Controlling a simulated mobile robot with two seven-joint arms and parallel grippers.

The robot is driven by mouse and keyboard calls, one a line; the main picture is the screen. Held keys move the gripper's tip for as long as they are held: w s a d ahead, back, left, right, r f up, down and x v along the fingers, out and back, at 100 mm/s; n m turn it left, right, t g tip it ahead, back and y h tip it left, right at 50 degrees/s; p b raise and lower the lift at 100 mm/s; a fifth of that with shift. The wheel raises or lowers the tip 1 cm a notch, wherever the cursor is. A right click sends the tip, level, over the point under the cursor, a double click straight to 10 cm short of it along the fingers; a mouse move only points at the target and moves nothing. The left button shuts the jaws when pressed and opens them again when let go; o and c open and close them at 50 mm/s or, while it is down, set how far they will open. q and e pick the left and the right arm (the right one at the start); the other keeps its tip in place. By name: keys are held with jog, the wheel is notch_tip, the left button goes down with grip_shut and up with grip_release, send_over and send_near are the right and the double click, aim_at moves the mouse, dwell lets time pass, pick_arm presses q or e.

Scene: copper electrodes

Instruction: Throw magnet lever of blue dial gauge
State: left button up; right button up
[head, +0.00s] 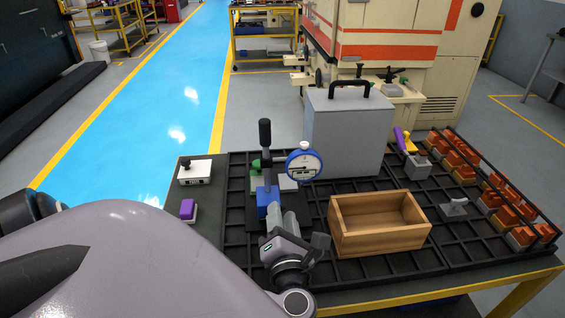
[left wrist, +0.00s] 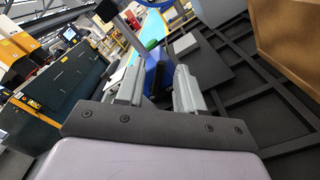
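The blue dial gauge (head: 304,164) has a white face and hangs on a stand with a black-topped post (head: 265,135). The stand's blue magnet base (head: 268,201) sits on a dark plate. My left gripper (head: 281,218) is close in front of the base, pointing at it. In the left wrist view its two grey fingers (left wrist: 158,80) are apart, with the blue base (left wrist: 155,72) showing between and beyond them. I cannot tell whether a finger touches it. I cannot make out the magnet lever. My right gripper is not in view.
A wooden box (head: 379,238) stands right of my left gripper, a grey case (head: 347,135) behind. A purple block (head: 188,210) and white switch box (head: 195,172) lie left. Copper-coloured electrodes (head: 497,195) line the right side. The dark grid (head: 360,268) has bare room in front.

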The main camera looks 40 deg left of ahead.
pick_arm(q)
grip_shut()
jog(key=shift+r+n, duration=0.1)
jog(key=shift+n, duration=0.2)
jog(key=n, duration=0.3)
jog(key=s+n, duration=0.1)
jog(key=shift+a+r, duration=0.3)
jog(key=shift+a, duration=0.1)
jog(key=n, duration=0.4)
jog(key=shift+s+a+r, duration=0.15)
jog(key=shift+s+a, duration=0.2)
jog(key=shift+s, duration=0.05)
jog(key=n, duration=0.3)
jog(key=shift+s+a+n, duration=0.3)
jog(key=shift+s+a, duration=0.05)
jog(key=shift+s, duration=0.05)
jog(key=shift+s+a+f+n+b, duration=0.1)
jog(key=shift+s+n, duration=0.05)
jog(key=shift+n, duration=0.6)
jog(key=shift+s+a+f+n+b, duration=0.1)
jog(key=shift+a+n+b, duration=0.05)
jog(key=shift+n, duration=0.55)
jog(key=shift+s+a+f+n+b, duration=0.1)
jog(key=shift+s+n, duration=0.05)
jog(key=shift+n, duration=0.6)
